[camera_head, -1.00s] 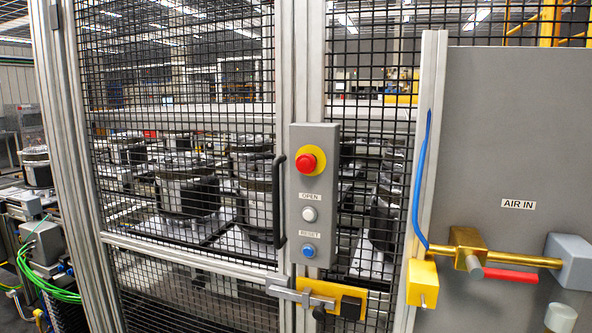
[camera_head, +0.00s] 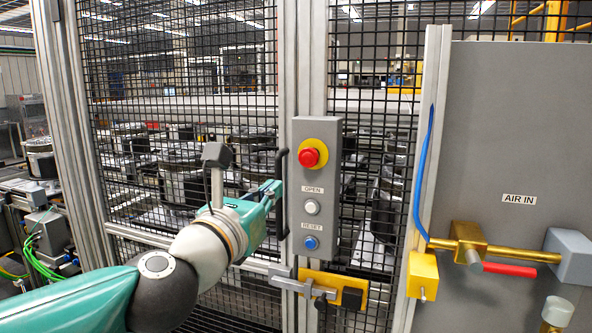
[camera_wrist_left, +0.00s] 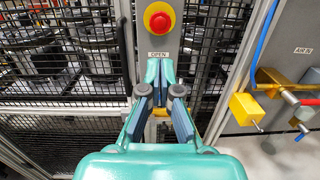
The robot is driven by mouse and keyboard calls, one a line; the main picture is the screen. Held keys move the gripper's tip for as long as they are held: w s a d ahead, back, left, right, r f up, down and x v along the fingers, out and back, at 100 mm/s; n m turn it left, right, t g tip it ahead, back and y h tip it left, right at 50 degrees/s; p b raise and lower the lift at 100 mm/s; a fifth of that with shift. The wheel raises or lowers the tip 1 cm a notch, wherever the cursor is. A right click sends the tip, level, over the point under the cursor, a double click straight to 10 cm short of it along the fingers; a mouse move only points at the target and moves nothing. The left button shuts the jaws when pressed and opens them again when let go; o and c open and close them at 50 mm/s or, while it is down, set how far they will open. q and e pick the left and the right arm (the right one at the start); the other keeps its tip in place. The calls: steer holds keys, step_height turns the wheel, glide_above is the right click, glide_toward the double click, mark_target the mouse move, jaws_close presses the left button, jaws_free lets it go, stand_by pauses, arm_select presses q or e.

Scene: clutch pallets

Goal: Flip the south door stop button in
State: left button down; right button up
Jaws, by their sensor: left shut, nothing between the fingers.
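The stop button (camera_head: 309,157) is a red mushroom head on a round yellow plate, at the top of a grey control box (camera_head: 327,143) on the fence post. It also shows at the top of the left wrist view (camera_wrist_left: 159,20). My left gripper (camera_head: 277,187) is shut and empty, left of the box and a little lower than the red button, near the black door handle (camera_head: 281,215). In the left wrist view its fingers (camera_wrist_left: 160,72) point up toward the box and cover its lower part. My right gripper is in neither view.
Below the stop button are a white OPEN button (camera_head: 312,207) and a blue RESET button (camera_head: 311,242). A yellow latch (camera_head: 330,284) sits under the box. Mesh fence lies on both sides. At the right, a grey panel (camera_head: 520,120) carries brass air fittings (camera_head: 468,243).

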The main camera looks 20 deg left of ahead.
mark_target(307, 160)
arm_select(q)
steer(key=shift+w, duration=0.15)
steer(key=w+p, duration=0.1)
steer(key=w, duration=0.3)
steer(key=w+p, duration=0.1)
steer(key=w, duration=0.4)
steer(key=w+d+r+p, duration=0.1)
steer(key=w, duration=0.3)
steer(key=shift+w, duration=0.4)
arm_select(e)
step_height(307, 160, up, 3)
